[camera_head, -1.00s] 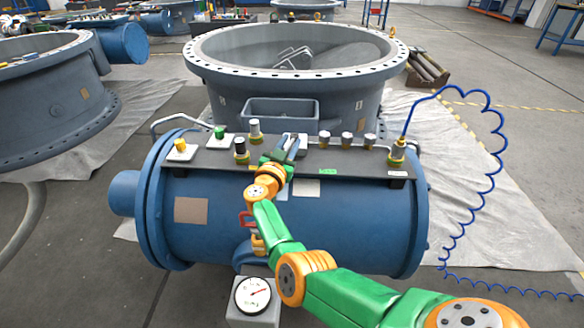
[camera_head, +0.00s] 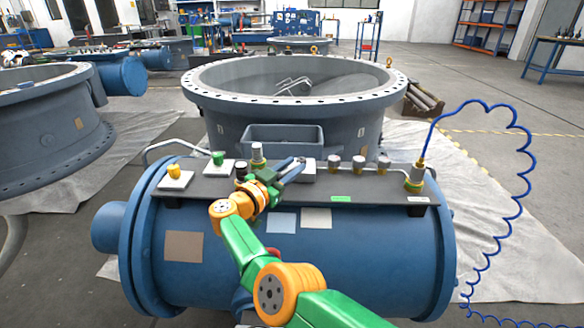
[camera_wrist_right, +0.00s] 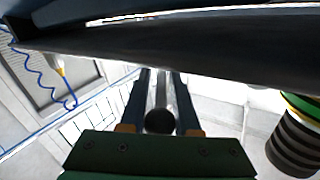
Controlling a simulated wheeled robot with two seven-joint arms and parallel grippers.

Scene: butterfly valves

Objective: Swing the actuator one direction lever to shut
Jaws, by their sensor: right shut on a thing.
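My right gripper (camera_head: 292,172) is at the dark panel on top of the blue actuator cylinder (camera_head: 350,245), beside a white plate (camera_head: 308,172). In the right wrist view its two dark fingers (camera_wrist_right: 161,105) are shut on either side of a grey rod with a dark round end, the lever (camera_wrist_right: 159,121). In the head view the gripper and wrist hide most of the lever, so its angle and any position marks cannot be read. My left gripper is not in view.
Yellow (camera_head: 175,172) and green (camera_head: 217,158) knobs stand left on the panel, with a grey-topped knob (camera_head: 257,152) nearer the gripper. Several small silver-topped knobs (camera_head: 359,163) and a brass fitting (camera_head: 415,176) with a coiled blue hose (camera_head: 521,190) stand right. A large grey valve ring (camera_head: 300,120) lies behind.

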